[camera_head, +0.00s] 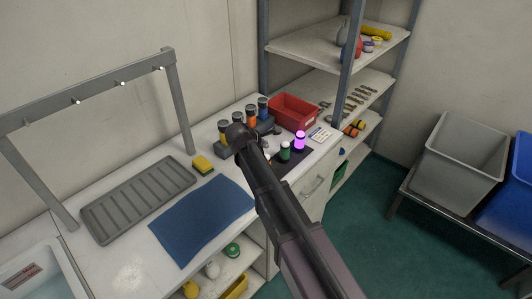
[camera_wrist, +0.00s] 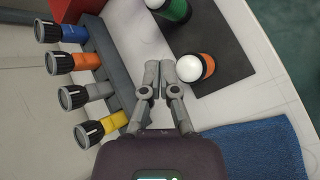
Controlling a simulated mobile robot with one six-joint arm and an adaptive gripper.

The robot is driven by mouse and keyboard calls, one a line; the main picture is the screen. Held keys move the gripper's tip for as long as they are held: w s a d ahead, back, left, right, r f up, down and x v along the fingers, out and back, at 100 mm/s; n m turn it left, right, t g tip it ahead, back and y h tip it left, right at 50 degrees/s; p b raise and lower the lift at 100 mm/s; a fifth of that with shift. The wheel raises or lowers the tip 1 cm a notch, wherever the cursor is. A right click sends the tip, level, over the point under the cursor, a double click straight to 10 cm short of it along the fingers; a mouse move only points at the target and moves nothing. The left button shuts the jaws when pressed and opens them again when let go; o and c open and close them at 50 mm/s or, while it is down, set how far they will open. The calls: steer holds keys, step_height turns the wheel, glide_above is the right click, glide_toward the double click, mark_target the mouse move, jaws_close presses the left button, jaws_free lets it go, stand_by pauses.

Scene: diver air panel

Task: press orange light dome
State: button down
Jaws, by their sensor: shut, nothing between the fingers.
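The orange light (camera_wrist: 201,64) has a white, unlit dome and stands on a dark mat (camera_wrist: 222,45) in the wrist view. My gripper (camera_wrist: 159,66) is shut and empty, its fingertips just left of the orange light's dome in the picture; I cannot tell whether they touch it. A green light (camera_wrist: 178,10) with a white dome stands on the same mat, partly cut off at the top edge. In the head view, my arm hides most of the orange light. The green light (camera_head: 284,152) and a glowing purple light (camera_head: 300,142) show right of my arm.
A grey rack (camera_wrist: 108,62) holding blue, orange, grey and yellow torches stands left of my gripper. A blue cloth (camera_wrist: 262,142) lies on the bench near the mat. A red bin (camera_head: 293,111) stands behind the lights, and a yellow sponge (camera_head: 203,165) lies left of my arm.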

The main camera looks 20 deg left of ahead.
steer(key=shift+r+p, duration=1.4)
steer(key=shift+r, duration=0.25)
